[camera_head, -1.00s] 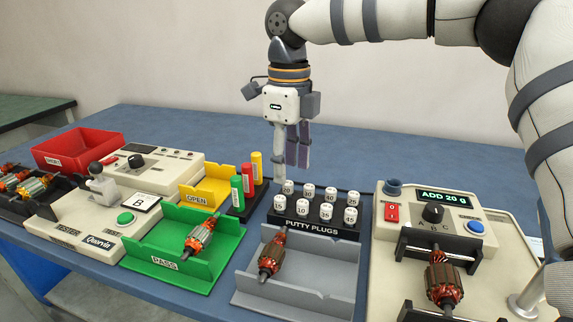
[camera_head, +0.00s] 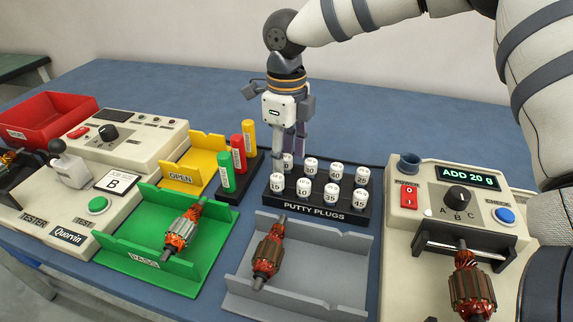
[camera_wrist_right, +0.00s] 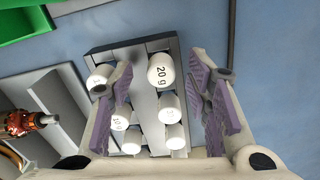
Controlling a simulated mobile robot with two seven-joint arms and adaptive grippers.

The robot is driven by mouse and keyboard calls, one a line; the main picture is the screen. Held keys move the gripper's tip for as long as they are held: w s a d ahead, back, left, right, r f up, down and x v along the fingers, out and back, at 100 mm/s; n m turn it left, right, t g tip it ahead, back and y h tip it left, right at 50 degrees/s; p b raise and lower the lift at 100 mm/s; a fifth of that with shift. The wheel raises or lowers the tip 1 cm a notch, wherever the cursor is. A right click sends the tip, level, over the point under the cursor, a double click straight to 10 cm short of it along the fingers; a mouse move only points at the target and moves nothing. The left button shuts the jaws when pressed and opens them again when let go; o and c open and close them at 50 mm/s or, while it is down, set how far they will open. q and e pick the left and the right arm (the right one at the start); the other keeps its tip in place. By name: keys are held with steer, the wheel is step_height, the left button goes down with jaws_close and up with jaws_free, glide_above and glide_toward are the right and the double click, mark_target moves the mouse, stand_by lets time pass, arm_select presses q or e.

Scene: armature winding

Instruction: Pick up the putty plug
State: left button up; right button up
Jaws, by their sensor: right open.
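The white putty plugs stand in a dark rack labelled PUTTY PLUGS (camera_head: 310,209), several of them in two rows. The plug marked 20 g (camera_wrist_right: 160,70) lies between the fingers of my right gripper in the right wrist view, with space on both sides. In the head view, my right gripper (camera_head: 291,152) points down at the back-left corner of the rack. Its fingers partly hide the back-left plug (camera_head: 287,163). The right gripper is open and holds nothing; it also shows in the right wrist view (camera_wrist_right: 160,78). My left gripper is not in view.
A machine (camera_head: 408,235) at the right displays ADD 20 g. A grey tray (camera_head: 325,290) with an armature (camera_head: 268,258) lies in front of the rack. Red, green and yellow cylinders (camera_head: 238,153) stand left of the rack. The blue table behind is clear.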

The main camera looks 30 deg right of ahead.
steer(key=shift+f, duration=0.7)
steer(key=c, duration=1)
steer(key=shift+r, duration=0.1)
